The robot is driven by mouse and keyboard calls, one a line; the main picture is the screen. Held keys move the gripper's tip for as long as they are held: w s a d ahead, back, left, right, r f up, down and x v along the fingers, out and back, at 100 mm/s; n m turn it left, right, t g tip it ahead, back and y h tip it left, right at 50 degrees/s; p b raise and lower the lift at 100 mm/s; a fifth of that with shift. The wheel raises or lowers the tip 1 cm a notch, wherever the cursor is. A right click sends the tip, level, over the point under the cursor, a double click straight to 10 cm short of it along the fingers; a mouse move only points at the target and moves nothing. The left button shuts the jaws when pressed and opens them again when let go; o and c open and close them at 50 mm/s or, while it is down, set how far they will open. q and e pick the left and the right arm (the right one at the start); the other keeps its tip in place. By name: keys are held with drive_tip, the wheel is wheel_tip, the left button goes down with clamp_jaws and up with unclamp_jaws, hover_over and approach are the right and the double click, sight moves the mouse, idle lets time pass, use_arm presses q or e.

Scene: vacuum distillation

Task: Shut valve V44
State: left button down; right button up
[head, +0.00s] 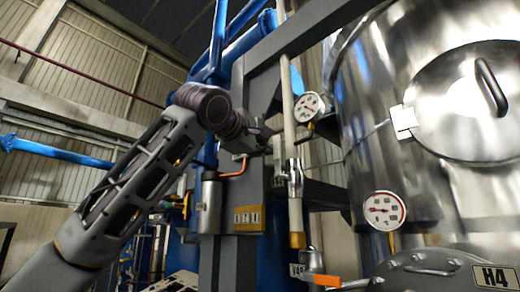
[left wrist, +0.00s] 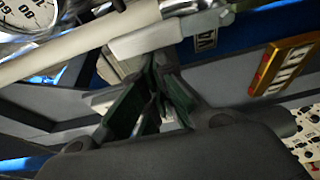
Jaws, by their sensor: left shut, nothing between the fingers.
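My left gripper (head: 266,139) is at the upper middle of the head view, beside the pale vertical pipe and just above a small metal valve (head: 293,172) on it. In the left wrist view its dark green finger pads (left wrist: 150,95) are together with nothing held. Just beyond the fingertips is a pale grey handle-like part (left wrist: 150,41) by the pipe; I cannot tell whether they touch. A small tag (left wrist: 206,41) beside it starts with V; the rest is unclear. My right gripper is not in view.
A steel tank with a round hatch (head: 470,100) fills the right side. Gauges (head: 308,107) (head: 383,210) stand near it. An orange handle (head: 322,280) is low on the pipework. A grey column (head: 240,265) with a yellow number plate (head: 247,219) stands behind my gripper.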

sight(274, 145)
use_arm(q)
drive_tip(key=shift+s+d+r+m, duration=0.1)
drive_tip(key=shift+s+d+m, duration=0.1)
drive_tip(key=shift+m, duration=0.3)
drive_tip(key=shift+s+d, duration=0.1)
drive_tip(key=shift+d, duration=0.05)
drive_tip(key=m, duration=0.1)
drive_tip(key=s+d+m+h+b, duration=0.1)
drive_tip(key=m+t, duration=0.1)
drive_tip(key=m, duration=0.1)
drive_tip(key=shift+s+d+r+b, duration=0.15)
drive_tip(key=shift+s+d+b, duration=0.2)
drive_tip(key=m, duration=0.1)
drive_tip(key=s+d+m+h, duration=0.1)
drive_tip(key=m, duration=0.1)
drive_tip(key=s+d+m+h+b, duration=0.1)
drive_tip(key=m, duration=0.1)
drive_tip(key=shift+f, duration=0.25)
drive_tip(key=s+d+f+m+h, duration=0.1)
drive_tip(key=m, duration=0.2)
drive_tip(key=s+d+f+m+h+b, duration=0.1)
drive_tip(key=m, duration=0.3)
drive_tip(key=s+d+f+m+g+h, duration=0.1)
drive_tip(key=f+m+h, duration=0.1)
drive_tip(key=m, duration=0.1)
drive_tip(key=shift+f, duration=0.1)
idle(0.3)
